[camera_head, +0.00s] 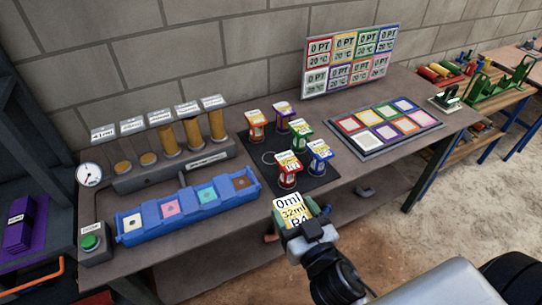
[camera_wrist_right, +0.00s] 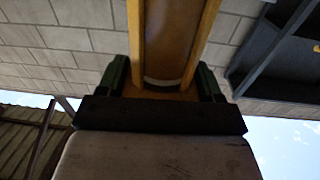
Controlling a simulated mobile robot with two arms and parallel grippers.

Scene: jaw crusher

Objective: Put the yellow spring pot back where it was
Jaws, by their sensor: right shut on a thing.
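My right gripper (camera_head: 308,234) is shut on the yellow spring pot (camera_head: 292,211), whose label shows "0ml 32ml". It holds the pot in the air in front of the table's front edge. In the right wrist view the yellow pot (camera_wrist_right: 176,42) stands between the dark green fingers (camera_wrist_right: 162,84). On the table, a dark mat (camera_head: 316,185) carries several similar pots: orange-red (camera_head: 256,125), purple (camera_head: 283,116), green (camera_head: 300,135), red (camera_head: 288,169) and blue (camera_head: 319,155). An empty ring mark (camera_head: 268,158) shows on the mat's left side. My left gripper is not in view.
A blue tray (camera_head: 187,216) with coloured squares lies left of the mat. Behind it is a rack of yellow cylinders (camera_head: 167,138). A board of coloured squares (camera_head: 383,127) lies to the right, with a label panel (camera_head: 348,62) at the back.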

